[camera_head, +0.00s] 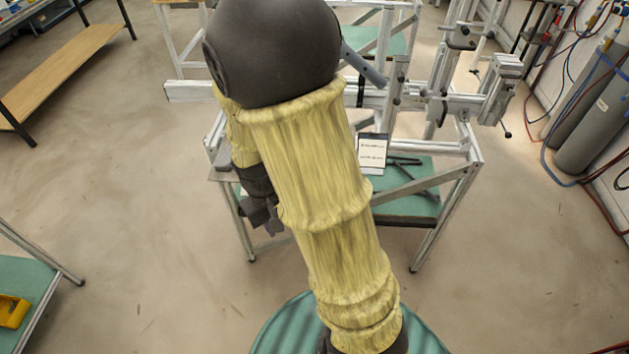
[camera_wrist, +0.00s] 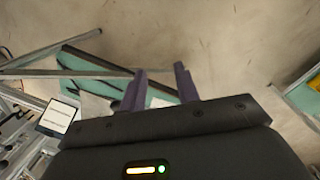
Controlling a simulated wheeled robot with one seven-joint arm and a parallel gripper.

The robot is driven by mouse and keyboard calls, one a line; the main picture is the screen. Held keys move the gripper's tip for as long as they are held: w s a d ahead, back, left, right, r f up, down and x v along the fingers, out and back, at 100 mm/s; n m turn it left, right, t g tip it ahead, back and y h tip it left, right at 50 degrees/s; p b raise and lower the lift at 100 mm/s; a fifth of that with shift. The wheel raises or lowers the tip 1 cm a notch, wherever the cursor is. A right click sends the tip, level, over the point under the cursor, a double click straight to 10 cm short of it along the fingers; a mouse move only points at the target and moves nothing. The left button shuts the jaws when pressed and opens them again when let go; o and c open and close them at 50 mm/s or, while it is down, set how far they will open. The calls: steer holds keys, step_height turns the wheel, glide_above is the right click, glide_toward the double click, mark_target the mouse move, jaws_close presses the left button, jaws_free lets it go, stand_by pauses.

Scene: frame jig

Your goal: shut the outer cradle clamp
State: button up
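The jig frame (camera_head: 470,150) of pale metal bars stands ahead of my base, with clamp-like fittings (camera_head: 497,92) on its right side. A grey-blue bar (camera_head: 364,66) sticks out beside my dark elbow, which hides its other end. I cannot tell which part is the outer cradle clamp, or whether it is open. My gripper (camera_head: 268,222) hangs at the left of my arm, near the frame's left side. In the wrist view my gripper (camera_wrist: 160,72) has two purple-grey fingers spread apart with nothing between them. My arm hides much of the frame's middle and left.
A small white sign (camera_head: 372,151) stands on the frame and shows in the wrist view (camera_wrist: 57,117). A green shelf (camera_head: 405,205) lies below. Gas cylinders (camera_head: 590,115) and hoses line the right wall. A wooden bench (camera_head: 60,75) is far left.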

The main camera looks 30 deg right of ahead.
steer(key=w+d+f+n+g+h+b, duration=0.1)
steer(key=w+d+f+n+g+h, duration=0.15)
steer(key=f+h, duration=0.65)
steer(key=w+a+r+n+t+h, duration=0.1)
steer(key=w+a+t+h, duration=0.3)
steer(key=w+h, duration=0.3)
steer(key=shift+w+r+h+b, duration=0.4)
steer(key=shift+w, duration=0.25)
steer(key=shift+n, duration=0.25)
steer(key=w+d+p, duration=0.1)
steer(key=d+p, duration=0.5)
steer(key=d, duration=1.1)
